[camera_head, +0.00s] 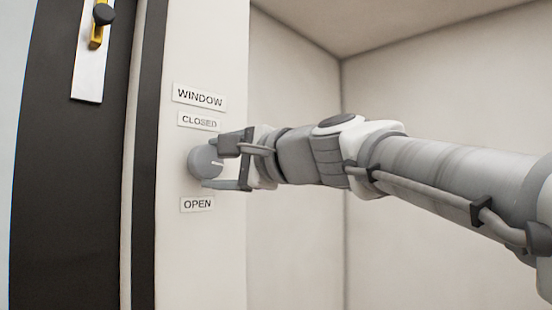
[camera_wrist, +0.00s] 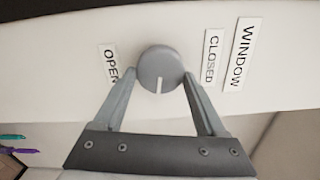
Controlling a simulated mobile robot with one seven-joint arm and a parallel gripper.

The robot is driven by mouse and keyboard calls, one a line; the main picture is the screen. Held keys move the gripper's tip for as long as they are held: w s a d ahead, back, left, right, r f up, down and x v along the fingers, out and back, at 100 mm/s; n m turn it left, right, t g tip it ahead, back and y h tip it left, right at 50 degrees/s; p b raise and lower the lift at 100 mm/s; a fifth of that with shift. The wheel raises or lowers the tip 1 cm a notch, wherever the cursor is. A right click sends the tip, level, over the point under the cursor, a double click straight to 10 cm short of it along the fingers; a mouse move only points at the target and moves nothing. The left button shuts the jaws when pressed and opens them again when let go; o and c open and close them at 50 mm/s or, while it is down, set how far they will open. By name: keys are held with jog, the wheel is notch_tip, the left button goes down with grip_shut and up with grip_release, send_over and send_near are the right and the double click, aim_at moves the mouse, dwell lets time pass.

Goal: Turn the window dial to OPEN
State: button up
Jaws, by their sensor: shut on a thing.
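The window dial (camera_head: 203,160) is a round grey knob on a white wall panel. The WINDOW label (camera_head: 200,97) and CLOSED label (camera_head: 199,121) are above it, and the OPEN label (camera_head: 197,204) is below it. My gripper (camera_head: 218,165) reaches in from the right, with one finger at the dial's upper side and one at its lower side. In the wrist view the dial (camera_wrist: 161,66) sits between the fingertips. Its white pointer line aims toward my gripper, about midway between OPEN (camera_wrist: 110,65) and CLOSED (camera_wrist: 211,58). The gripper is shut on the dial.
A dark door (camera_head: 62,170) with a white plate and a dark knob (camera_head: 104,14) on a yellow part stands at the left. Bare walls form a corner at the right. In the wrist view, purple and teal thin items (camera_wrist: 12,150) show at the lower left.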

jog(key=m+p, duration=0.1)
jog(key=m, duration=0.2)
jog(key=shift+m, duration=0.4)
jog(key=m+p, duration=0.1)
jog(key=m, duration=0.2)
jog(key=shift+f+m+p, duration=0.1)
jog(key=shift+m+p, duration=0.2)
jog(key=m+p, duration=0.2)
jog(key=m, duration=0.2)
jog(key=shift+s+a+m, duration=0.1)
jog(key=shift+s+m, duration=0.05)
jog(key=shift+m, duration=0.15)
jog(key=shift+f+m+p, duration=0.15)
jog(key=shift+m+p, duration=0.6)
jog(key=shift+m, duration=0.85)
jog(key=o, duration=1.3)
jog(key=shift+s, duration=0.1)
jog(key=b+v, duration=0.2)
jog(key=v, duration=1.5)
jog(key=shift+s+b, duration=0.15)
jog(key=shift+b, duration=0.25)
